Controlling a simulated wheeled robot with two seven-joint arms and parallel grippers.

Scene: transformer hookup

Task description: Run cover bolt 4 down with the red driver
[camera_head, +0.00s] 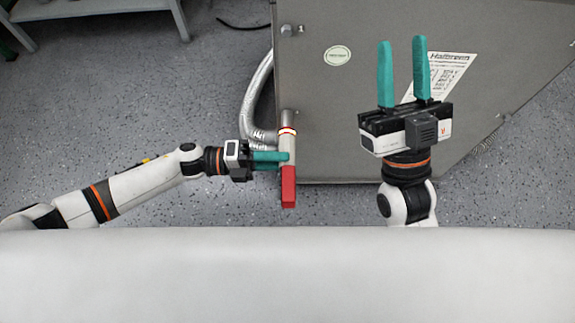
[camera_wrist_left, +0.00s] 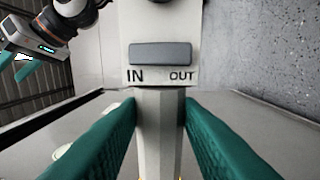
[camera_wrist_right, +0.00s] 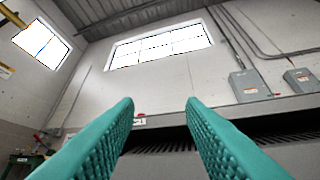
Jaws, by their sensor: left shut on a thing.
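The red driver (camera_head: 288,185) has a red battery end, a grey body and a lit ring near its tip. It points up the picture at the lower left corner of the grey cover (camera_head: 390,100). My left gripper (camera_head: 288,160) is shut on the driver's grey body. In the left wrist view the driver (camera_wrist_left: 160,110) stands between the green fingers, with a grey switch marked IN and OUT. The bolt at the driver's tip is hidden. My right gripper (camera_head: 403,70) is open and empty above the cover; its fingers (camera_wrist_right: 160,110) show apart in the right wrist view.
A bolt (camera_head: 286,30) shows at the cover's upper left corner. A ribbed metal conduit (camera_head: 252,100) runs along the cover's left side, close to the driver. A grey shelf (camera_head: 90,8) stands at the upper left. The floor on the left is mostly clear.

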